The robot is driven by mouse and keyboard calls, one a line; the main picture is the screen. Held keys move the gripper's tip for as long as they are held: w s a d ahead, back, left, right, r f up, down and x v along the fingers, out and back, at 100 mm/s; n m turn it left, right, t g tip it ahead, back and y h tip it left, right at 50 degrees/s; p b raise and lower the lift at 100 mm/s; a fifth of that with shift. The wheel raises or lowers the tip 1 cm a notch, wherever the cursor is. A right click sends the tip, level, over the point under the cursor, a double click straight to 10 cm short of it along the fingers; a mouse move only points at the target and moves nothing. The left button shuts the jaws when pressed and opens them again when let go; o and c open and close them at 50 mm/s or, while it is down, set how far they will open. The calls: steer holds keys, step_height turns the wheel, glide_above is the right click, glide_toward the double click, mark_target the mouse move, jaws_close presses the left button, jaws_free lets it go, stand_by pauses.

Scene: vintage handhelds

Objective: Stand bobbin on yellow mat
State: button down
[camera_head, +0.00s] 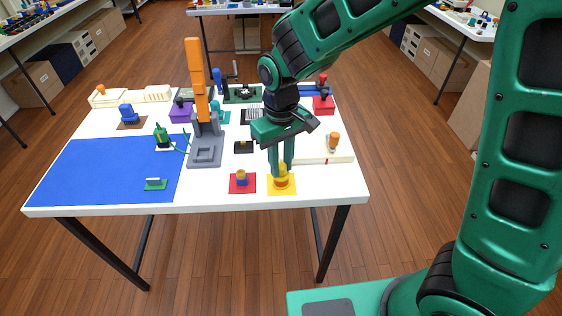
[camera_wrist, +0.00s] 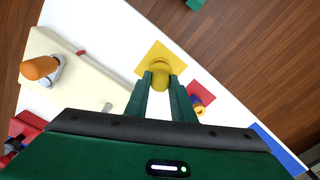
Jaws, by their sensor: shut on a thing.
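The yellow mat (camera_head: 290,190) lies near the front right edge of the white table. My gripper (camera_head: 281,168) points down over it, its fingers shut on a yellow bobbin (camera_head: 282,181) with an orange-toned band. The bobbin looks upright and is over the mat; whether its base touches the mat I cannot tell. In the wrist view my fingertips (camera_wrist: 161,80) close around the yellow bobbin (camera_wrist: 160,76), with the yellow mat (camera_wrist: 172,55) beneath. The fingers hide part of the bobbin's sides.
Just left is a red mat (camera_head: 234,189) bearing a small blue and orange piece (camera_head: 242,179). A cream board with an orange-handled part (camera_head: 333,142) lies behind right. A tall orange and grey stand (camera_head: 197,80) rises further left. A blue mat (camera_head: 100,170) covers the left side.

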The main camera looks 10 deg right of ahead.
mark_target(281, 164)
steer(key=c, duration=1.5)
jaws_free()
steer(key=shift+f, duration=0.1)
step_height(281, 164, up, 12)
steer(key=shift+r, duration=0.15)
steer(key=s+d+m, duration=0.3)
steer(key=d, duration=0.9)
steer(key=s+d+m, duration=0.3)
steer(key=d, duration=0.9)
steer(key=s+d+f+m, duration=0.1)
steer(key=s+d+m, duration=0.1)
steer(key=s, duration=0.3)
steer(key=s+d+f+m, duration=0.1)
steer(key=s+d+m, duration=0.1)
steer(key=s+d, duration=0.3)
steer(key=s+d+m, duration=0.2)
steer(key=s+d, duration=0.2)
steer(key=s, duration=0.1)
steer(key=shift+d+f, duration=0.25)
steer(key=shift+f, duration=0.15)
